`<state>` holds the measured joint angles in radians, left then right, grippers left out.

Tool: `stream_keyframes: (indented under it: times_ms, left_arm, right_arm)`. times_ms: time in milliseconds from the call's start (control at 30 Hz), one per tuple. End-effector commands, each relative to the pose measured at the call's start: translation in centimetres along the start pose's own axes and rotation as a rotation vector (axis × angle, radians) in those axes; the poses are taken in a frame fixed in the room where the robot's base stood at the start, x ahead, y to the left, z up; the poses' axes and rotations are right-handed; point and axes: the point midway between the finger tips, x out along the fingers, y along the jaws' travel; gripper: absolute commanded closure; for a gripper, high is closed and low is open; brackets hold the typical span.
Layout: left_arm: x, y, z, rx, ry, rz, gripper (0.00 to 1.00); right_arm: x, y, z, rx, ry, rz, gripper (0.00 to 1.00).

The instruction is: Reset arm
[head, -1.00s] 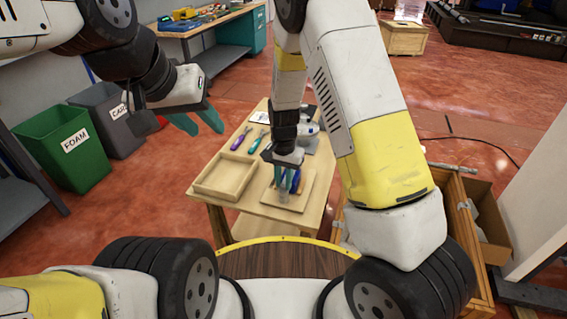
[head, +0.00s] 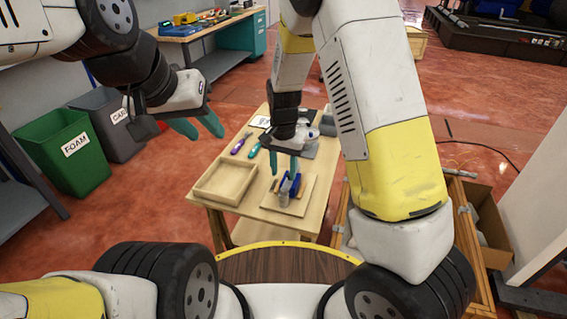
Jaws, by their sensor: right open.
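My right gripper (head: 284,167), with teal fingers, hangs open and empty above the small wooden table. Just below its fingertips, a dispenser (head: 284,196) with a grey body and blue upper part stands on a wooden board (head: 300,205). It looks apart from the fingers, though they overlap it slightly in the picture. My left gripper (head: 198,127) is held up at the left, away from the table, with its two teal fingers apart and nothing between them.
An empty wooden tray (head: 225,180) is on the table's left part. Purple (head: 241,143) and teal (head: 254,150) tools lie behind it. A green foam bin (head: 68,152) and a grey bin (head: 110,120) stand at the left. An open cardboard box (head: 487,215) is at the right.

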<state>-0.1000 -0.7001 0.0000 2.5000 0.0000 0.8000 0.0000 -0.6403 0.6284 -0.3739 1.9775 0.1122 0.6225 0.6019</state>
Motion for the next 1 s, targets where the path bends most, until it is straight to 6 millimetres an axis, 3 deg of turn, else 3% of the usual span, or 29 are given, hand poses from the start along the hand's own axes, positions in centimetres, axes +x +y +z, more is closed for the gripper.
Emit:
stream_keyframes:
  times_ms: [100,467,567,667,767,1000]
  left_arm:
    - [0.0,0.0,0.0,0.0,0.0,0.0,0.64]
    - [0.0,0.0,0.0,0.0,0.0,0.0,0.64]
    - [0.0,0.0,0.0,0.0,0.0,0.0,0.64]
    - [0.0,0.0,0.0,0.0,0.0,0.0,0.64]
    - [0.0,0.0,0.0,0.0,0.0,0.0,0.64]
    - [0.0,0.0,0.0,0.0,0.0,0.0,0.64]
  right_arm:
    - [-1.1,0.0,0.0,-0.001,0.0,-0.001,0.58]
    - [-1.5,0.1,0.0,-0.001,0.0,0.0,0.58]
    - [-2.4,0.3,0.0,-0.003,0.001,-0.017,0.58]
    - [-4.8,1.3,0.1,-0.017,0.004,-0.061,0.58]
    - [-8.6,2.9,0.6,-0.048,0.019,-0.129,0.58]
    - [-17.4,8.4,3.1,-0.158,0.116,-0.272,0.58]
